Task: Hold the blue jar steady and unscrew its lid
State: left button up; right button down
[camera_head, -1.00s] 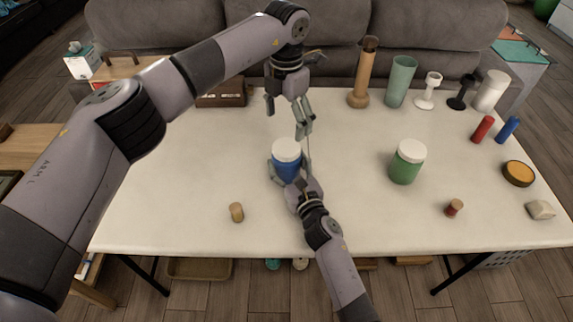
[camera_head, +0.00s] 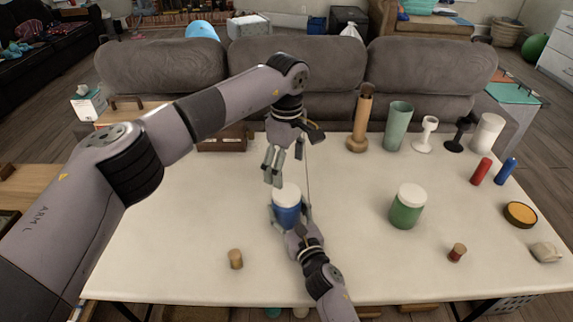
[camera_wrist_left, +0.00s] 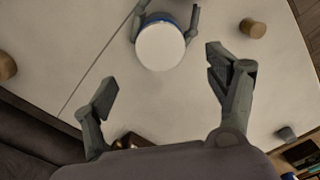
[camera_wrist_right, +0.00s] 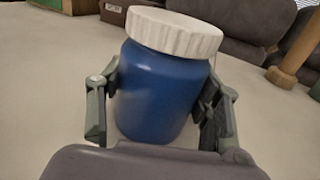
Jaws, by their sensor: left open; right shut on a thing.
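The blue jar (camera_head: 288,215) stands upright on the white table, with its white ribbed lid (camera_head: 286,194) on top. In the right wrist view the jar (camera_wrist_right: 158,95) sits between the fingers of my right gripper (camera_wrist_right: 160,112), which is shut on its body below the lid (camera_wrist_right: 175,33). My left gripper (camera_head: 273,170) is open and empty, pointing down above and slightly behind the jar. In the left wrist view the round lid (camera_wrist_left: 160,46) lies beyond the open fingers of my left gripper (camera_wrist_left: 163,88), apart from them.
A green jar (camera_head: 406,207) with a white lid stands to the right. A small cork-like piece (camera_head: 236,259) is at front left and a spool (camera_head: 457,252) at front right. Several tall vessels, including a teal cup (camera_head: 397,126), stand at the back right. The left of the table (camera_head: 165,215) is clear.

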aim_at(286, 193)
pick_arm(q)
jog(key=m, duration=0.5)
jog(key=shift+m, duration=0.4)
jog(key=shift+f+m, duration=0.1)
jog(key=shift+m, duration=0.4)
jog(key=shift+f, duration=3.9)
jog(key=shift+c, duration=0.4)
